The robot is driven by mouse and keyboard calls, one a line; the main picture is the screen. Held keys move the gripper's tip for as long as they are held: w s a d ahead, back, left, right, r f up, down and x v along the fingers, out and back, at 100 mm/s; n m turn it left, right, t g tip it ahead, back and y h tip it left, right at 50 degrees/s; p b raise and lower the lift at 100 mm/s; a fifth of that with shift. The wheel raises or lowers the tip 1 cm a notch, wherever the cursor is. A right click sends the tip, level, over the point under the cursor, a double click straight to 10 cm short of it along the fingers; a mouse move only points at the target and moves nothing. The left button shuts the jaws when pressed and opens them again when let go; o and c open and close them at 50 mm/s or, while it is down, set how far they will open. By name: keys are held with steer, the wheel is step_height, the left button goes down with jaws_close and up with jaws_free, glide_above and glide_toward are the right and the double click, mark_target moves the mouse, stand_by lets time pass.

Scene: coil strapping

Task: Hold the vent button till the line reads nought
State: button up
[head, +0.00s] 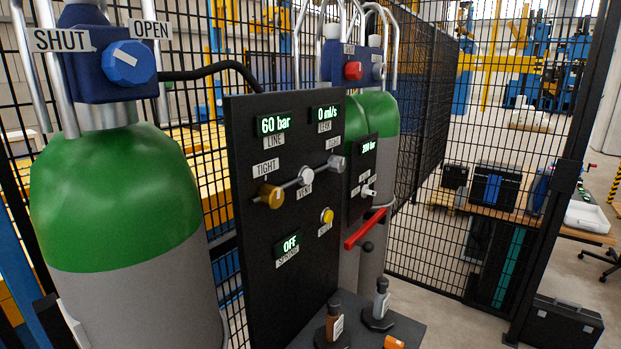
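The black panel (246,215) stands in the middle of the head view. Its line display (274,124) reads 60 bar in green, over a LINE label. The vent button (305,176) appears to be the pale round knob at mid-panel, with a small label (305,192) under it that seems to read VENT. Nothing touches it. A second display (324,113) reads 0 ml/s. A brass knob (271,196) sits left of the vent button by a TIGHT label, and a yellow button (327,216) sits lower right. My gripper is not in view.
A large green-topped cylinder (115,190) with a blue valve knob (126,63) stands close at left. A red lever (365,228) sticks out right of the panel. Small bottles (334,322) (381,300) stand on a dark shelf below. Mesh fencing (420,120) runs behind.

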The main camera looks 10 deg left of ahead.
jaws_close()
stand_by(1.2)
